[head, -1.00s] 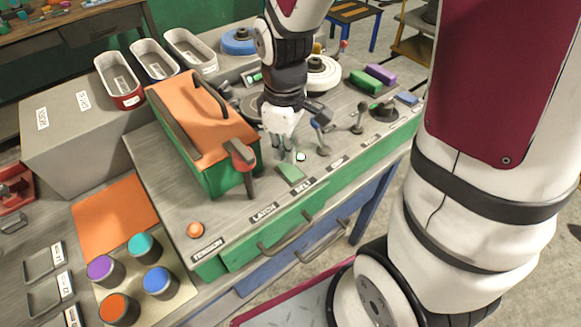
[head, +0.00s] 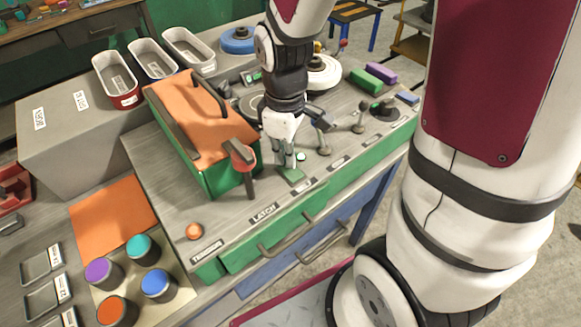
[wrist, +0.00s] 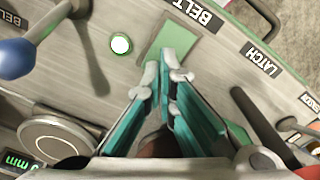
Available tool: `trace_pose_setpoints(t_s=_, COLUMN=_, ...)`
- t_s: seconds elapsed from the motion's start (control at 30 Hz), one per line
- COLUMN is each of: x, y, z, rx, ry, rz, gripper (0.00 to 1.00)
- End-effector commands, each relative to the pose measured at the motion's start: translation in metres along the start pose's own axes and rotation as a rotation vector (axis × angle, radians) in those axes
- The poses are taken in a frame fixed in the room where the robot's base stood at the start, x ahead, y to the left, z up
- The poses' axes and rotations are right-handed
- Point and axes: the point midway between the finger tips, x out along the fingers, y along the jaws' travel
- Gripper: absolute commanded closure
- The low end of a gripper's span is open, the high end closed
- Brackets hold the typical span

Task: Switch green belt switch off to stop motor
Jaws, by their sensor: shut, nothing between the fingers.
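The green belt switch (head: 292,175) is a flat green plate on the bench top behind the BELT label; it also shows in the wrist view (wrist: 172,40). A round lamp (wrist: 121,44) glows green beside it, and the lamp shows in the head view (head: 301,157). My gripper (head: 287,166) is shut and empty, pointing down at the plate. In the wrist view its fingertips (wrist: 166,72) sit at the plate's near edge and cover part of it. I cannot tell whether they touch it. The BELT label (wrist: 195,12) lies past the plate.
A blue-knobbed lever (wrist: 16,58) stands close to my gripper. The LATCH lever (head: 246,170) with a red collar stands left of it, next to the orange-topped green box (head: 200,125). An orange button (head: 194,231) sits near the TENSION label.

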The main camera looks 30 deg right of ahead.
Motion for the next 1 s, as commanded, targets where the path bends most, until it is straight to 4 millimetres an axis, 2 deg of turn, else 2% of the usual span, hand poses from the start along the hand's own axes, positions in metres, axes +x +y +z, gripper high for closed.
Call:
trace_pose_setpoints(t_s=0.67, x=0.009, y=0.000, z=0.000, rx=0.000, ry=-0.001, rz=-0.001, gripper=1.00)
trace_pose_setpoints(t_s=1.0, x=-0.011, y=-0.001, z=0.001, rx=0.000, ry=0.000, rz=0.000, gripper=1.00)
